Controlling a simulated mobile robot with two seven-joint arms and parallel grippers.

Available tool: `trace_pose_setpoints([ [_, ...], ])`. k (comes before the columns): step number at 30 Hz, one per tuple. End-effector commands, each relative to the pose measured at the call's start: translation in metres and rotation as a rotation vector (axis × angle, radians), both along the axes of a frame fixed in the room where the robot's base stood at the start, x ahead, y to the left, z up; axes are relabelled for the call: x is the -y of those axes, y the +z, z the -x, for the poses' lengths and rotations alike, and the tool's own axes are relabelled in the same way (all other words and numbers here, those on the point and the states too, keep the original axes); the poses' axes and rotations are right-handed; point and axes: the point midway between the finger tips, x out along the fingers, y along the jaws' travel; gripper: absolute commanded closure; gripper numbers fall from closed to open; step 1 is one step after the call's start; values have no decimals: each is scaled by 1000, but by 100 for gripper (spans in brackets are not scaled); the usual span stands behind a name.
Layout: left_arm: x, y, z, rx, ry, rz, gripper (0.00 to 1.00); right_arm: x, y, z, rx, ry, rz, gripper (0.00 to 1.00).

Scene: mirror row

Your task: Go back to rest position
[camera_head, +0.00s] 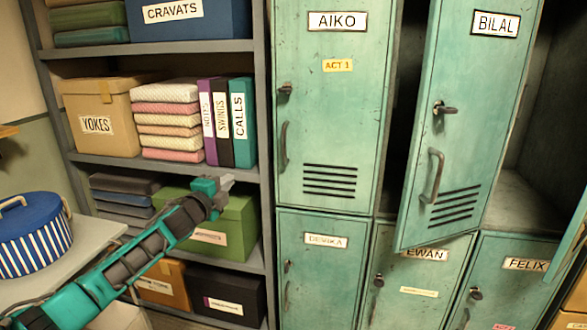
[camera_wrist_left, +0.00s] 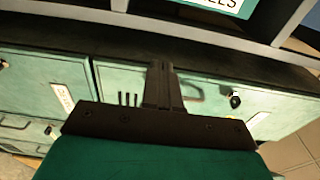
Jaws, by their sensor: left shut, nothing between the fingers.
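My left gripper (camera_head: 226,182) is at the end of the teal and black arm that comes in from the lower left. It is shut and empty, in front of the shelf unit and left of the lockers. In the left wrist view the closed fingers (camera_wrist_left: 161,86) point at locker fronts with handles and locks. My right gripper is not in view.
The BILAL locker door (camera_head: 462,120) stands ajar; the AIKO door (camera_head: 328,120) is closed. Shelves hold a YOKES box (camera_head: 105,118), folded cloths (camera_head: 166,122), binders and a green box (camera_head: 235,225) behind my gripper. A striped round box (camera_head: 32,236) sits on a table at left.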

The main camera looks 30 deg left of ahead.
Motion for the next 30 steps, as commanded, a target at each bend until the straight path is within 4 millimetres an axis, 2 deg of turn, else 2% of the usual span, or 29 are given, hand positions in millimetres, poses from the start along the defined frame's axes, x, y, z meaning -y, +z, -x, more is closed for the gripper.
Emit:
trace_pose_setpoints([
  [6,3,-5,1,-5,-3,10,100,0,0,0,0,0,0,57],
  [8,11,-16,3,-17,-12,37,100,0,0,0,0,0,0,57],
  [11,38,-52,12,-55,-38,130,100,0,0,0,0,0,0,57],
  [14,82,-104,31,-113,-68,284,100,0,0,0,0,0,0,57],
  [15,102,-126,42,-140,-77,357,100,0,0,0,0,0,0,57],
  [17,133,-155,61,-180,-84,473,100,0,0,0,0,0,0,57],
  [21,205,-214,116,-275,-76,758,100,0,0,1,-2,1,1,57],
  [25,271,-249,174,-355,-28,1038,100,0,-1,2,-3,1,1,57],
  [27,300,-259,203,-391,10,1175,100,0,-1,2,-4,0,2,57],
  [30,333,-266,235,-424,66,1337,100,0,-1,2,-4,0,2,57],
])
